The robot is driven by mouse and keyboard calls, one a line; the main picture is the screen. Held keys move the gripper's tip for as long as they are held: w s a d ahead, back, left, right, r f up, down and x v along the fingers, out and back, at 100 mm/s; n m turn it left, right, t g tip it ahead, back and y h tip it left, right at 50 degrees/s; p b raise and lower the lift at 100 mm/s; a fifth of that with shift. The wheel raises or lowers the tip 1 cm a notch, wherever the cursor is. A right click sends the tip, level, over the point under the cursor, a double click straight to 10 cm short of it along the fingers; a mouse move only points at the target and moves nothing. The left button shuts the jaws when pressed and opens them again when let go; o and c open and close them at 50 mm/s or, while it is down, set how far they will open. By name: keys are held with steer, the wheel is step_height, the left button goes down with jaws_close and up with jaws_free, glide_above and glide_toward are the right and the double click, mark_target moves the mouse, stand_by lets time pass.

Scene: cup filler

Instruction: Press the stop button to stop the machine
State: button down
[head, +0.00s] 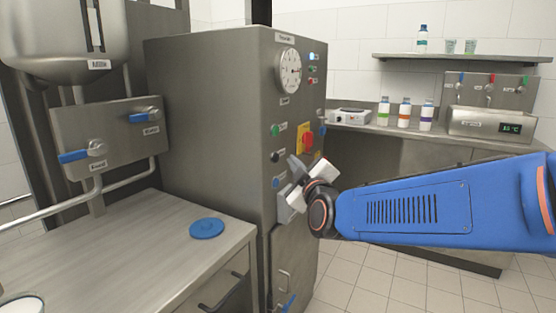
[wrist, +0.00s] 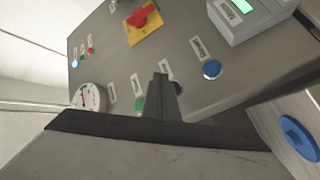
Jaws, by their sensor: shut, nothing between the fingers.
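The grey machine cabinet (head: 215,130) carries a column of green (head: 276,130), black (head: 275,156) and blue (head: 276,182) buttons. Their labels are too small to read surely, so I cannot tell by text which is stop. My gripper (head: 294,166) is shut and empty at the panel, just right of the black button. In the wrist view my shut fingers (wrist: 161,78) stand between the green button (wrist: 139,104) and the blue button (wrist: 212,69). They partly hide the black button (wrist: 178,88). I cannot tell whether the fingertips touch the panel.
A red switch on a yellow plate (wrist: 143,19) and a box with a green screen (wrist: 242,16) jut from the panel near my gripper. A gauge (head: 288,71) sits above. A blue disc (head: 207,228) lies on the left counter. Bottles stand on the back counter.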

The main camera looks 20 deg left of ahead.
steer(key=shift+s+d, duration=0.2)
steer(key=shift+d, duration=1.9)
steer(key=s+d+f+m+g+h, duration=0.2)
steer(key=d+f+m+h, duration=0.15)
steer(key=d, duration=1.15)
steer(key=s+d+f+m+g+h, duration=0.1)
steer(key=d+f+m+h, duration=0.3)
steer(key=d, duration=1)
steer(key=s+d+f+m+g+h, duration=0.2)
steer(key=s+d+f+m, duration=0.3)
steer(key=s+d, duration=0.6)
steer(key=s+d+f+m+g+h, duration=0.2)
steer(key=s+d+f+m+g, duration=0.2)
steer(key=s+d+f, duration=0.5)
steer(key=s+d+m, duration=0.1)
steer(key=s+d, duration=0.2)
steer(key=s, duration=0.2)
steer(key=shift+d+f+g, duration=0.15)
steer(key=shift+f+g, duration=0.05)
steer(key=shift+g, duration=0.1)
steer(key=shift+h, duration=0.25)
